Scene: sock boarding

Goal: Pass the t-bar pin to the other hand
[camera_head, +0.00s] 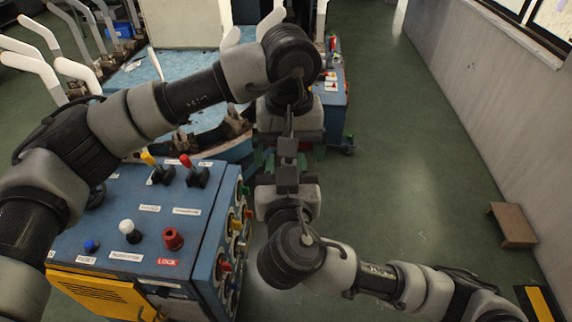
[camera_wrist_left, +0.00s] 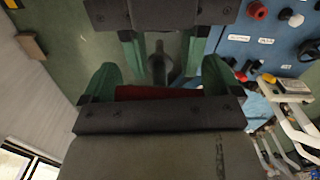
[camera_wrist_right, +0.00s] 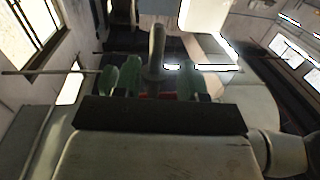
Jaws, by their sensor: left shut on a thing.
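The t-bar pin (camera_wrist_left: 150,92) has a dark red bar and a grey shaft. My left gripper (camera_wrist_left: 158,86) is shut on it, with the red bar between its green fingers. The shaft (camera_wrist_right: 156,45) points up in the right wrist view. My right gripper (camera_wrist_right: 160,84) faces the left one closely, and its green fingers stand apart on either side of the pin. I see no clear contact between those fingers and the pin. In the head view the two grippers meet near the middle, and the arms and gripper bodies largely hide the pin.
A blue control cabinet (camera_head: 100,222) with levers, knobs and a yellow panel (camera_head: 98,293) stands at the left, close to the grippers. A blue machine with white curved arms (camera_head: 32,68) is behind. A brown stool (camera_head: 513,226) stands by the right wall. Green floor between is clear.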

